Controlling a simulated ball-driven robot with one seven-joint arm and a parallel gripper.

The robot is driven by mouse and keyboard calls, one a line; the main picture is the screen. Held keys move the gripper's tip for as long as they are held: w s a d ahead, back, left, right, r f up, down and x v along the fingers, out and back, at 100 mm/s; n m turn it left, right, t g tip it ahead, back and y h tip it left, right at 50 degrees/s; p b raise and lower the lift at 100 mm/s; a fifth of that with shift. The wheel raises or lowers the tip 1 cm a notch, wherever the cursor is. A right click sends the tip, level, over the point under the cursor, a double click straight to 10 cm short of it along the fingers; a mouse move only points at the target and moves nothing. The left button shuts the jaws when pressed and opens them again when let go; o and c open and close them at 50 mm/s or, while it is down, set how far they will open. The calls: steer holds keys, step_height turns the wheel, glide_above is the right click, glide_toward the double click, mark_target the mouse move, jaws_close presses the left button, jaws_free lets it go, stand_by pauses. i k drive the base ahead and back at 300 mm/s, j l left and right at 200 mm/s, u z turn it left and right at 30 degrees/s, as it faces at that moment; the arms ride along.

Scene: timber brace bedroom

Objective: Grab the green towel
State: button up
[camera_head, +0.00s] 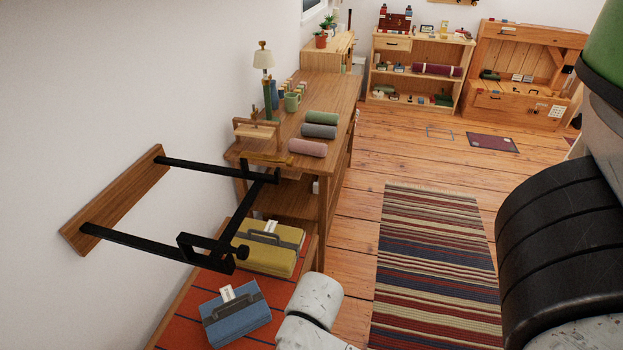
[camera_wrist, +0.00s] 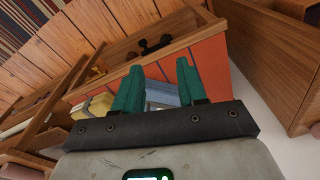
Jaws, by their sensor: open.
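The green towel (camera_head: 321,117) is a rolled cylinder lying on the wooden desk (camera_head: 341,88) in the head view. It is the farthest of a row of rolled towels, behind a grey one (camera_head: 319,131) and a pink one (camera_head: 307,148). My gripper (camera_wrist: 159,68) shows in the wrist view with two green fingers apart and nothing held between them. It faces the orange bench top, with a blue case (camera_wrist: 160,93) seen beyond and between the fingers. The gripper is outside the head view, and I cannot make out the green towel in the wrist view.
A black wall frame (camera_head: 190,248) juts out over the bench with the blue case (camera_head: 235,313) and a yellow case (camera_head: 268,248). A lamp (camera_head: 263,57), green mug (camera_head: 292,102) and bottles stand behind the towels. Open floor and a striped rug (camera_head: 437,260) lie right of the desk.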

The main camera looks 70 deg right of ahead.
mark_target(326, 118)
steer(key=z, duration=1.5)
steer(key=i+j+z, duration=0.4)
steer(key=j, duration=0.15)
steer(key=k+l, duration=0.05)
steer(key=k, duration=0.1)
